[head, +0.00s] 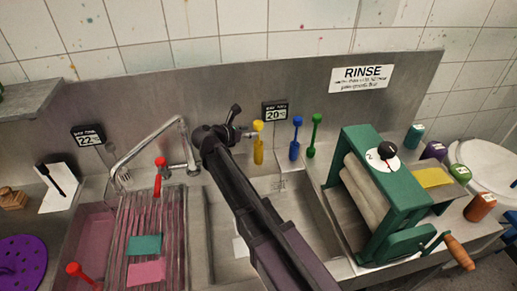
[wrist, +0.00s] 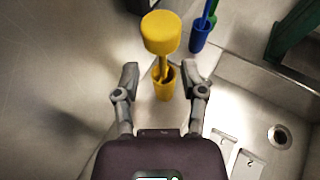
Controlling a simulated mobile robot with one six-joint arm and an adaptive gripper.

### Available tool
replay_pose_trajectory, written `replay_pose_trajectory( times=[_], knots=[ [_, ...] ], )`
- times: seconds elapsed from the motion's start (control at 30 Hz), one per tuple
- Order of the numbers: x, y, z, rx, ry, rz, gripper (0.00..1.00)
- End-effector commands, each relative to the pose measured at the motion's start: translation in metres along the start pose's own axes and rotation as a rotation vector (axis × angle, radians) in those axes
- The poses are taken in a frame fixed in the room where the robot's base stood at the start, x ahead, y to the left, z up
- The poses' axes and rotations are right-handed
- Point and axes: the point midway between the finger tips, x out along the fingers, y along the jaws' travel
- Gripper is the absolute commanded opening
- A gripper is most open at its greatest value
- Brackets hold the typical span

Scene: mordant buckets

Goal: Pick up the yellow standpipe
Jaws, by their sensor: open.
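The yellow standpipe (head: 258,142) stands upright at the back of the sink, with a round knob on top. In the wrist view the yellow standpipe (wrist: 161,34) shows its broad cap and a thin stem going down into a yellow cup-like holder (wrist: 164,86). My gripper (head: 245,121) is at its left in the head view. In the wrist view my gripper (wrist: 164,80) is open, one finger on each side of the stem and holder, with gaps on both sides. Nothing is held.
A blue standpipe (head: 295,140) and a green one (head: 314,135) stand to the right. A green roller wringer (head: 380,190) is farther right. A tap (head: 150,145) and a ribbed rack (head: 155,225) with cloths lie left. The sink basin has a drain (wrist: 279,136).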

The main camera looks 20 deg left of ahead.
Motion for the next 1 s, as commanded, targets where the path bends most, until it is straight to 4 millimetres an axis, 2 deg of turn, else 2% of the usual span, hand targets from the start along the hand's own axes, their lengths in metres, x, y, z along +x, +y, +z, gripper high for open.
replay_pose_trajectory(
  times=[0.5, 1.0],
  knots=[
    [0.048, -0.002, -0.003, 0.000, 0.000, 0.000, 0.54],
    [0.050, -0.002, -0.002, 0.000, 0.000, 0.000, 0.54]
  ],
)
